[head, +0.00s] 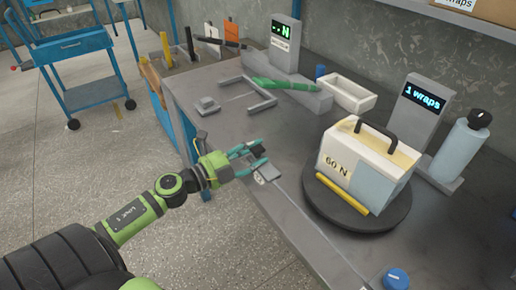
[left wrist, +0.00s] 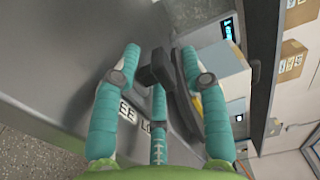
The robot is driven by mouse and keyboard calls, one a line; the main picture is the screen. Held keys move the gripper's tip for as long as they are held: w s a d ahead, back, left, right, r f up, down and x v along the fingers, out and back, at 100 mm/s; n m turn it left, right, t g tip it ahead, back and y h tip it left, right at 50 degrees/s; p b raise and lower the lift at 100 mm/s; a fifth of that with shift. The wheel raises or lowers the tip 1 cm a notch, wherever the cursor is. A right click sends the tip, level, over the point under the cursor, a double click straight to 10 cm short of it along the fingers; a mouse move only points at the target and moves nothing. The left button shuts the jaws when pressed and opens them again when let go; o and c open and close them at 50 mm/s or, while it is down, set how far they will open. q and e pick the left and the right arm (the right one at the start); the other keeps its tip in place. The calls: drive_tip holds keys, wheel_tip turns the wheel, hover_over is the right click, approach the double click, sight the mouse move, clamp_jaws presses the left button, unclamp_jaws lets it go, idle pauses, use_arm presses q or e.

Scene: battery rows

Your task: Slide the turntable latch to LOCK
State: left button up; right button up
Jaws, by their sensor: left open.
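The turntable (head: 393,219) is a dark round disc on the grey bench, carrying a white-and-blue case marked 60 N. The latch, a dark block (left wrist: 155,72), shows in the left wrist view between the teal fingertips. Below it, a white label shows parts of words, "EE" (left wrist: 126,113) and "LO" (left wrist: 147,126); a finger hides the rest. My left gripper (head: 251,152) is open at the bench's front edge, left of the turntable, with its fingers around the latch. Whether any finger touches the latch I cannot tell. My right gripper is not in view.
A display reading "1 wraps" (head: 423,95) and a grey bottle (head: 460,152) stand behind the turntable. A blue knob (head: 396,279) is at the front edge. A white tray (head: 347,95) and a green tool (head: 285,84) are further back. Bench between gripper and tray is clear.

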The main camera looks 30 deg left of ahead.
use_arm(q)
drive_tip(key=shift+w+d, duration=0.25)
drive_tip(key=shift+w, duration=0.4)
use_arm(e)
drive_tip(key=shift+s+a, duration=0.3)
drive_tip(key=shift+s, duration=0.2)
